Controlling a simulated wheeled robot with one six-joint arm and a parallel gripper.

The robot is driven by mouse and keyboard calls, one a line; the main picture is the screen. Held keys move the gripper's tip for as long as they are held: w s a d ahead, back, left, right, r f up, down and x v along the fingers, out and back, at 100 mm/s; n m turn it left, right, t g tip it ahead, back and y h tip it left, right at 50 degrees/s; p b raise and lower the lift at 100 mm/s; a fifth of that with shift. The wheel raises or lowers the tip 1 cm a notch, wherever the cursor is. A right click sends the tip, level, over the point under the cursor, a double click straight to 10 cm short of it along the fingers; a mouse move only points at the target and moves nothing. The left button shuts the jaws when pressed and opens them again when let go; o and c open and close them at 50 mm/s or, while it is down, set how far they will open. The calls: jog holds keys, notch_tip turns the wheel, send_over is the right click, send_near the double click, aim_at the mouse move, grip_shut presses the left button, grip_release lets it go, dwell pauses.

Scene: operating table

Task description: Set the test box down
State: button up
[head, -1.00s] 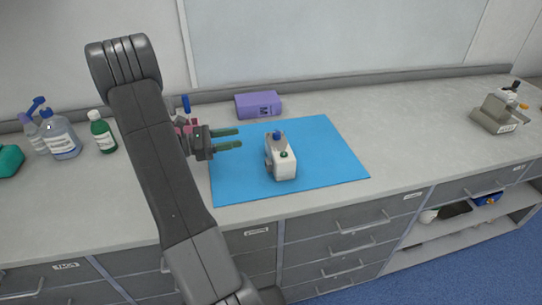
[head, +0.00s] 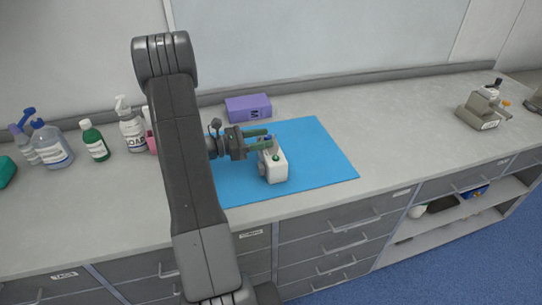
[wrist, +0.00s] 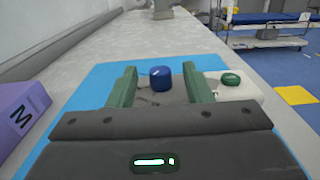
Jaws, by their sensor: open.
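The test box, a small white box (head: 273,167) with a blue knob and a green button (head: 276,157), stands upright on the blue mat (head: 325,165). My gripper (head: 270,138) is open, its green fingers level at the box's top, at the blue knob. In the wrist view the blue knob (wrist: 160,78) shows between the two fingers, with a gap on each side. The green button (wrist: 231,79) lies to the right of the right finger, on the white top (wrist: 240,92). My gripper's dark body hides the lower part of the box there.
A purple box (head: 248,108) marked M stands behind the mat. Soap and spray bottles (head: 131,125) stand at the left of the counter. A grey device (head: 483,112) stands far right. The mat's right part and the counter beyond are clear.

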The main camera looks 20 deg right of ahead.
jog(key=shift+d, duration=1.1)
grip_shut()
jog(key=shift+r, duration=0.1)
